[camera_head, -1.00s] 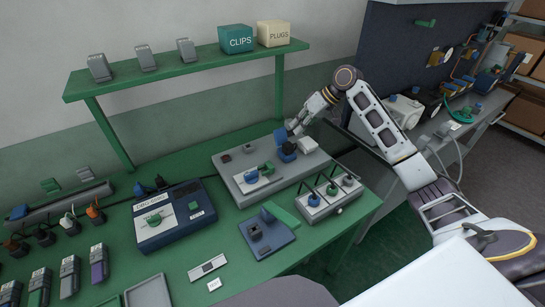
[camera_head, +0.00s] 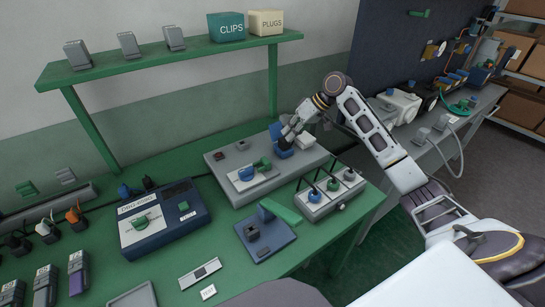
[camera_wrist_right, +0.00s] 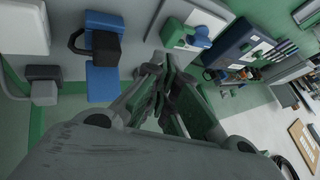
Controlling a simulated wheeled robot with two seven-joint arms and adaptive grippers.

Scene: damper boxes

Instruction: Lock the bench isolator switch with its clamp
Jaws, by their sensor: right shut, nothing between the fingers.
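A blue switch unit with a dark block on it (camera_head: 283,152), which looks like the isolator and clamp, stands on the right part of the grey bench panel (camera_head: 228,158). In the right wrist view it shows as a blue plate and a dark block with a black loop (camera_wrist_right: 104,46). Whether the clamp is closed over the switch is unclear. My right gripper (camera_head: 287,141) is close beside the blue unit and partly covers it. In the wrist view its fingers (camera_wrist_right: 166,75) are together and empty, apart from the dark block. My left gripper is out of view.
A green-blue lever (camera_head: 261,165) sits on a white plate on the same panel. A grey box with several levers (camera_head: 330,206), a blue base with a green bar (camera_head: 265,244) and a blue meter box (camera_head: 160,232) stand nearby. A green shelf (camera_head: 180,55) overhangs the back.

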